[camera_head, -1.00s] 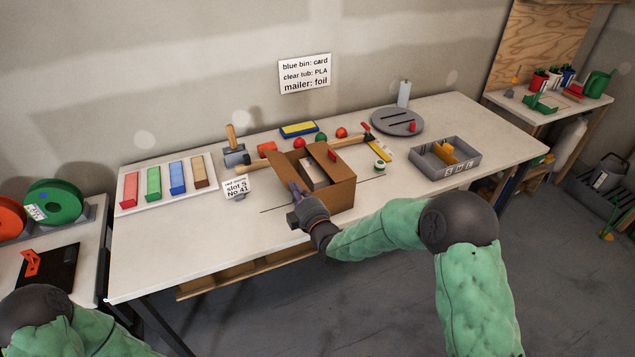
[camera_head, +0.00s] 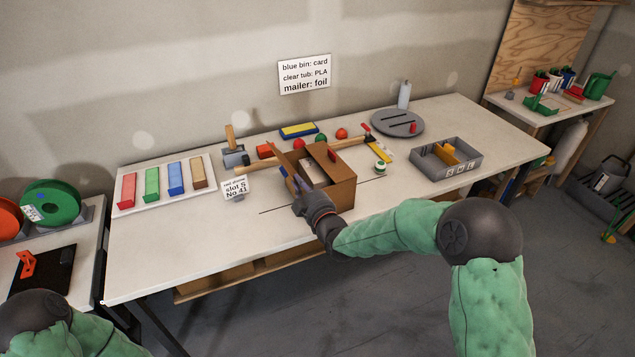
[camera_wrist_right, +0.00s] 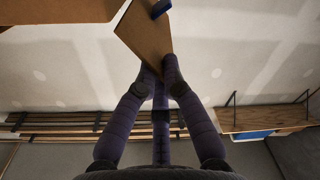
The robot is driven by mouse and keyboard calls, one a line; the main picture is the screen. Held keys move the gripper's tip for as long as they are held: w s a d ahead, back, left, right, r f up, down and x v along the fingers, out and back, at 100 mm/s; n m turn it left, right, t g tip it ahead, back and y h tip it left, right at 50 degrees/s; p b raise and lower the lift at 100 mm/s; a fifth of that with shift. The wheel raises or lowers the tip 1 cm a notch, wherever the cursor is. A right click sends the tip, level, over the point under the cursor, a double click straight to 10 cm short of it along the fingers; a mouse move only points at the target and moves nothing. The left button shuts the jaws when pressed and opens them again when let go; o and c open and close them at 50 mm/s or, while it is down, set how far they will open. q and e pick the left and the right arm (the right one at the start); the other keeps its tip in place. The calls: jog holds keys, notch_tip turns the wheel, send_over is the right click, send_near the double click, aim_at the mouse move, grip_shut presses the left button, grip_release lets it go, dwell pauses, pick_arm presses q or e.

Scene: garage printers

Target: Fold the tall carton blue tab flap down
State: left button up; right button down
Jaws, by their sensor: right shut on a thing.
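The tall carton (camera_head: 341,196) is an open brown box standing near the front middle of the workbench, with a pale thing visible inside it. My right gripper (camera_head: 299,186) is at the carton's left side. In the right wrist view, my right gripper (camera_wrist_right: 161,70) has its fingertips closed on the lower end of a brown cardboard flap (camera_wrist_right: 145,36). The flap stands out at a slant and carries a blue tab (camera_wrist_right: 160,8) on its edge. Part of the carton (camera_wrist_right: 60,10) shows at the upper left there. My left gripper is out of view.
A grey divided bin (camera_head: 462,168) is to the right. The bench's front left is clear.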

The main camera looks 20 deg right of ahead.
jog(key=shift+f, duration=0.15)
jog(key=shift+d+m+b, duration=0.5)
jog(key=shift+m+b, duration=0.3)
jog(key=shift+m, duration=0.4)
jog(key=shift+d+r+m+b, duration=0.3)
jog(key=shift+d+m+b, duration=0.15)
jog(key=shift+m, duration=0.65)
jog(key=d+m+b, duration=0.1)
jog(key=m+b, duration=0.1)
jog(key=shift+w+d+m, duration=0.1)
jog(key=shift+d+m, duration=0.1)
jog(key=shift+m, duration=0.2)
jog(key=shift+d+m, duration=0.35)
jog(key=shift+m, duration=0.45)
jog(key=shift+b, duration=0.3)
